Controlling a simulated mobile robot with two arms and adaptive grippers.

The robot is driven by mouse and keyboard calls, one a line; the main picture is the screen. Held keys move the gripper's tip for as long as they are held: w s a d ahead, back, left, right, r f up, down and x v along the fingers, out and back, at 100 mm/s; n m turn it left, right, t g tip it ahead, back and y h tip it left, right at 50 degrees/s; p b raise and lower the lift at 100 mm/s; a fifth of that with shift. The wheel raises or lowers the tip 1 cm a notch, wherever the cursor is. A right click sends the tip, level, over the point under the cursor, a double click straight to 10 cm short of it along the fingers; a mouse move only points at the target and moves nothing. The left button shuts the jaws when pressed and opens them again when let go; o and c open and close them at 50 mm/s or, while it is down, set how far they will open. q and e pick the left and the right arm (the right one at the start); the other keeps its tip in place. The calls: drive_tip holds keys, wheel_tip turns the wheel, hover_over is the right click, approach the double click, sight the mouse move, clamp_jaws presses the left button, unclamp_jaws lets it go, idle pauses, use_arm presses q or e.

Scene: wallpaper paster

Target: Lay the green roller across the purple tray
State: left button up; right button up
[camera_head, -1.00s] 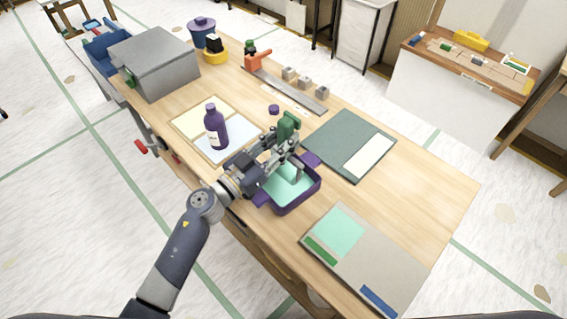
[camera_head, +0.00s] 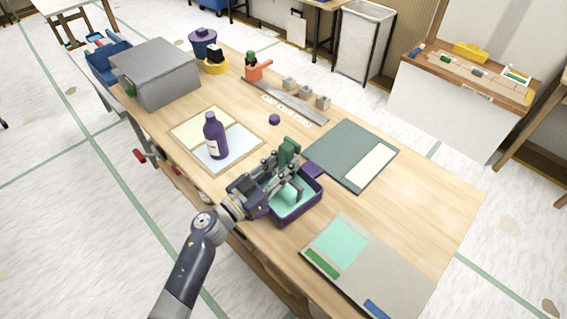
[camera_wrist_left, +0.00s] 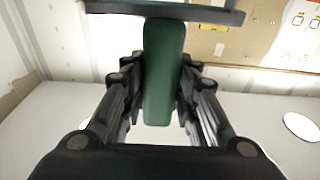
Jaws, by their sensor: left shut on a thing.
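The purple tray (camera_head: 309,204) sits on the workbench near its front edge, with mint-green paste inside. My left gripper (camera_head: 287,172) is over the tray and shut on the green roller (camera_head: 289,151). The roller's green handle stands up above the fingers. In the left wrist view the green handle (camera_wrist_left: 162,75) is between the two fingers of my left gripper (camera_wrist_left: 160,95). The roller's lower part is partly hidden by the fingers; I cannot tell whether it touches the tray. My right gripper is not in view.
A purple bottle (camera_head: 214,137) stands on a board left of the tray. A dark green mat (camera_head: 345,148) lies behind right, and a grey board (camera_head: 375,270) in front right. A grey box (camera_head: 158,75) and small blocks (camera_head: 305,91) are farther back.

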use_arm(q)
drive_tip(key=shift+s+f, duration=0.15)
drive_tip(key=shift+f, duration=0.4)
drive_tip(key=o, duration=1.1)
drive_tip(key=shift+a+f, duration=0.1)
drive_tip(key=shift+r, duration=0.55)
drive_tip(key=shift+a, duration=0.15)
drive_tip(key=v, duration=0.7)
drive_tip(key=b+v, duration=0.1)
drive_tip(key=v, duration=0.3)
drive_tip(key=shift+s+a+r, duration=0.2)
drive_tip(key=shift+r, duration=0.1)
